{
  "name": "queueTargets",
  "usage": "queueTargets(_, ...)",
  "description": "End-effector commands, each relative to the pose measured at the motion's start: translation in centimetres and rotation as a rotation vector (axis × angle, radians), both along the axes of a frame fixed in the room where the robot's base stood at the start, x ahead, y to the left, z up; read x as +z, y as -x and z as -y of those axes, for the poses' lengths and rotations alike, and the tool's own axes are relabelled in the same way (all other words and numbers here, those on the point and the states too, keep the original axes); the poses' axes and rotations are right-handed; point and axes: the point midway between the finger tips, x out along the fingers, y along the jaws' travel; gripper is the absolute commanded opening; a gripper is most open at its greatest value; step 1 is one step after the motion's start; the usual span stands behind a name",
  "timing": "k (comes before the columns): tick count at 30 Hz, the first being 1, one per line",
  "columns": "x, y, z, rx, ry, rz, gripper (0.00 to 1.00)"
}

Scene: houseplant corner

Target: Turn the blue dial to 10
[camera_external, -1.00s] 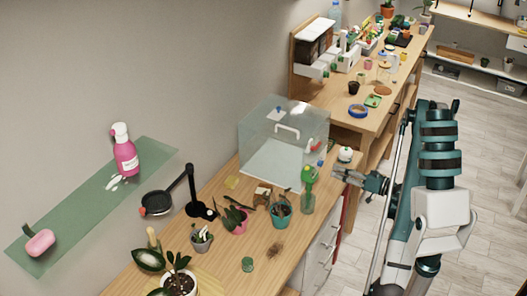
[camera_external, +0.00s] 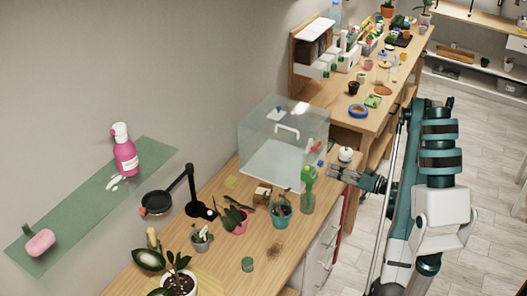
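A clear glass box (camera_external: 262,142) stands on the wooden bench. A small blue part (camera_external: 320,163) shows low at its right side, close to my gripper; it may be the blue dial, but it is too small to read any marks or setting. Another small dark blue piece (camera_external: 280,112) shows high on the box. My gripper (camera_external: 331,173) is at the bench's right edge, just right of the box and the green-topped spray bottle (camera_external: 308,192). Its fingers look apart with nothing between them. I cannot tell whether it touches the blue part.
A white round jar (camera_external: 345,154) stands just behind my gripper. Potted plants (camera_external: 281,210) and a black desk lamp (camera_external: 196,206) stand on the near bench (camera_external: 262,262). Floor is open to the right.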

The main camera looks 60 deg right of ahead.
Motion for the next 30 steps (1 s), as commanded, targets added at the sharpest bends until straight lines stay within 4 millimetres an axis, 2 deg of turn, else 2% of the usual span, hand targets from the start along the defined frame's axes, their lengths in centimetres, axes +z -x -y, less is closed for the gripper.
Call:
queueTargets(6,0.0,-2.4,0.0,0.001,0.000,0.000,0.33)
queueTargets(12,-0.1,-4.1,0.1,0.001,0.000,0.000,0.33)
queueTargets(18,0.0,-4.8,0.1,0.000,0.000,0.000,0.33)
queueTargets(27,0.0,-4.9,0.1,-0.001,0.000,0.000,0.33)
queueTargets(30,0.0,-4.9,0.1,-0.001,0.000,0.000,0.21)
